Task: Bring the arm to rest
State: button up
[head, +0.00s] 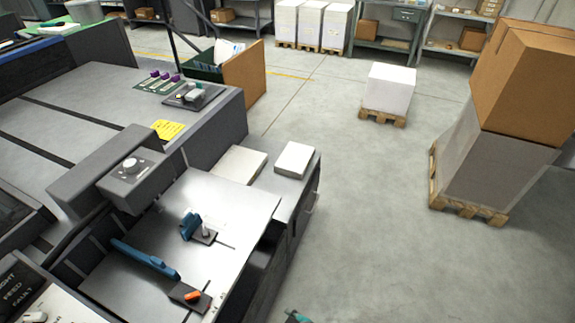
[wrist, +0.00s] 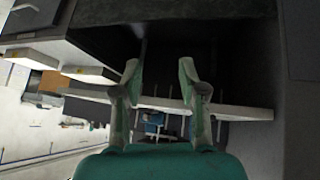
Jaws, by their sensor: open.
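My gripper (wrist: 160,72) shows in the wrist view with two green and grey fingers spread apart and nothing between them. It faces the dark side of a machine and the edge of a pale plate (wrist: 245,112) crossing behind the fingers. In the head view only a small teal piece of my arm or gripper (head: 297,317) shows at the bottom edge, over the floor to the right of the machine.
The machine's metal table (head: 215,215) carries blue guides (head: 145,260) and an orange-knobbed block (head: 192,296). A white stack (head: 295,159) lies at its corner. Open floor (head: 350,220) lies to the right. Loaded pallets (head: 468,208) stand farther right and back.

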jog(key=s+d+r+m+t+h, duration=0.1)
jog(key=s+d+r+m+t, duration=0.2)
jog(key=s+d, duration=0.4)
jog(key=s+d+r+m+t+h, duration=0.1)
jog(key=s+d+r+m+t, duration=0.15)
jog(key=s+d, duration=0.4)
jog(key=s+d+r+m+t+h, duration=0.1)
jog(key=s+d+r+m+t, duration=0.1)
jog(key=s+r, duration=0.3)
jog(key=s+d+r+m+t+h, duration=0.1)
jog(key=s+d+r+m+t, duration=0.1)
jog(key=s+r, duration=0.4)
notch_tip(320, 180, up, 5)
jog(key=shift+s+d+r+m+h, duration=0.15)
jog(key=shift+s+d+m+h, duration=0.2)
jog(key=shift+d+m, duration=0.5)
